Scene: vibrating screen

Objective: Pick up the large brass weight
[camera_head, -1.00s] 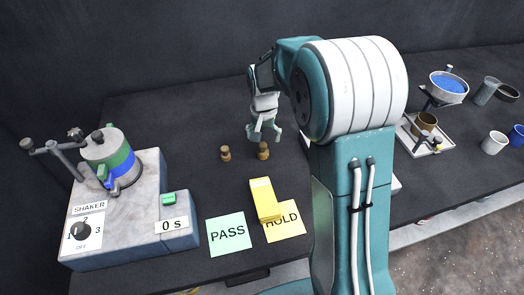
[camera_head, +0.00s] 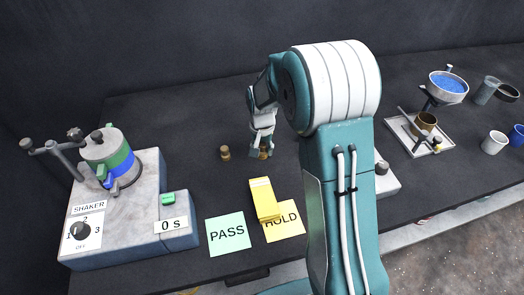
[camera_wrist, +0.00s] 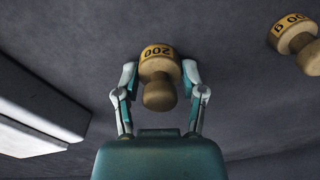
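The large brass weight (camera_head: 263,154) stands on the dark bench in the head view, partly hidden by my gripper (camera_head: 262,140). In the wrist view the large brass weight (camera_wrist: 159,72) has a knob and a yellow band reading 200. It sits between the two fingertips of my gripper (camera_wrist: 159,75). The fingers are open on either side of it, with narrow gaps showing. A smaller brass weight (camera_head: 225,153) stands to the left in the head view. It also shows at the upper right of the wrist view (camera_wrist: 295,38).
A yellow block (camera_head: 264,199) rests partly on the HOLD card (camera_head: 286,224), beside the green PASS card (camera_head: 228,233). The shaker (camera_head: 125,215) stands at the left. A white tray (camera_head: 440,143) and cups are at the right. The bench behind the weights is clear.

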